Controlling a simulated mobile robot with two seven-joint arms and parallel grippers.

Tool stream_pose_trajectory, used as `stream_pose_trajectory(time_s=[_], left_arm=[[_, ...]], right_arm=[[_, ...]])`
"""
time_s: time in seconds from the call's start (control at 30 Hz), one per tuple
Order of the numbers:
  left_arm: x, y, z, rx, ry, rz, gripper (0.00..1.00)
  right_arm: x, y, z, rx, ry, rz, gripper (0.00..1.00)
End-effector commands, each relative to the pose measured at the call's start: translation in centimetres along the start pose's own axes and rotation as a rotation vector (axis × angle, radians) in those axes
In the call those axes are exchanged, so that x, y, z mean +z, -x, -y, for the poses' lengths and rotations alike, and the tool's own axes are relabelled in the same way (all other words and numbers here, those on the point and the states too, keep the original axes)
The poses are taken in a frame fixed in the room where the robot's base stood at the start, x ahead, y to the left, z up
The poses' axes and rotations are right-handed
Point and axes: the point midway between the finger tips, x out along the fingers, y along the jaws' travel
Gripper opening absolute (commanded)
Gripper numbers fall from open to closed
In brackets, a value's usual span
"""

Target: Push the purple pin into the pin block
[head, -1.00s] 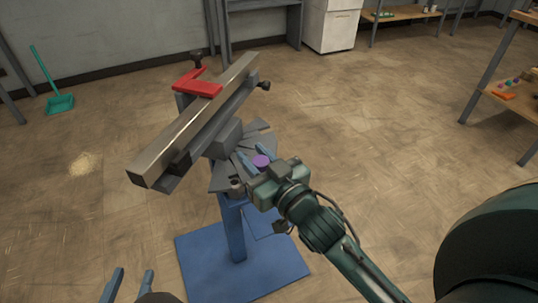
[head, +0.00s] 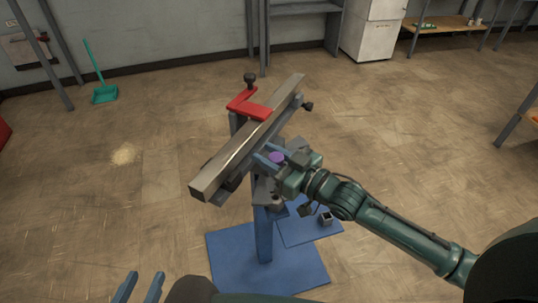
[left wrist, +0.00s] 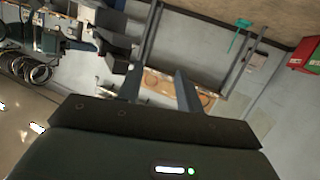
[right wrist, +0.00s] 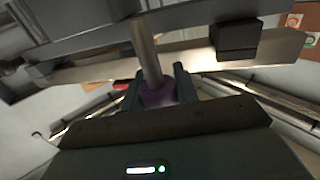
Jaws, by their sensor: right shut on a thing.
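The purple pin (head: 277,157) is gripped by my right gripper (head: 271,157), close beside the long metal bar (head: 250,135) on the blue stand. In the right wrist view the purple head (right wrist: 157,94) sits between the two fingers, and its bare metal shaft (right wrist: 148,50) points away toward grey fixture parts. I cannot tell whether the shaft tip touches or enters anything. The pin block is not clearly distinguishable; my right gripper covers much of the fixture below the bar. My left gripper (head: 139,287) is open and empty at the lower left, away from the stand.
A red clamp piece (head: 249,104) with a black knob sits over the bar. A teal dustpan (head: 105,94) is at the back left. The surrounding floor is mostly clear.

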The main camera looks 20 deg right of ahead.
Motion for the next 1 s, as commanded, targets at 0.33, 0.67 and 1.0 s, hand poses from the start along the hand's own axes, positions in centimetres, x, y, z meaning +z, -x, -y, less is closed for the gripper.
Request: stream_pose_trajectory(time_s=[0.33, 0.67, 1.0], left_arm=[[0.6, -0.5, -0.2, 0.006, -0.001, 0.014, 0.36], [2.2, -1.0, -0.2, 0.011, -0.038, 0.014, 0.36], [2.9, -1.9, -0.7, 0.037, -0.085, 0.028, 0.36]], right_arm=[[1.0, 0.1, 0.0, 0.004, 0.000, 0.001, 0.03], [4.2, 0.1, 0.0, 0.004, 0.000, 0.001, 0.03], [5.8, 0.1, 0.0, 0.004, 0.000, 0.000, 0.03]])
